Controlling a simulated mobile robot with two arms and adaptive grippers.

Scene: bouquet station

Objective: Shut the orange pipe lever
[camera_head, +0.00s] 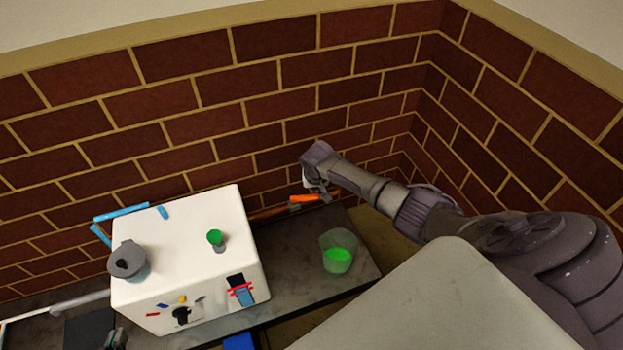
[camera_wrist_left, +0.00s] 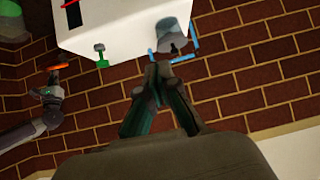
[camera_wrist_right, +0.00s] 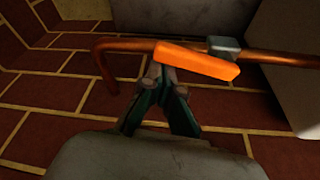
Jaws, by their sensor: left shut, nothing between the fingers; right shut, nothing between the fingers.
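The orange lever (camera_head: 304,198) sits on the pipe behind the table. In the right wrist view the lever (camera_wrist_right: 195,62) runs nearly along the copper pipe (camera_wrist_right: 280,58), slightly tilted, from a grey valve block (camera_wrist_right: 222,44). My right gripper (camera_head: 318,188) is shut and empty at the lever. In the right wrist view its fingertips (camera_wrist_right: 157,74) are by the lever's left end; I cannot tell whether they touch. The lever also shows in the left wrist view (camera_wrist_left: 58,66).
A white box (camera_head: 180,225) stands on the dark table (camera_head: 300,240), with a grey-lidded container (camera_head: 128,262) and a small green-topped item (camera_head: 216,240). A clear cup of green liquid (camera_head: 338,252) stands right of it. Brick walls (camera_head: 200,120) close off the back and right.

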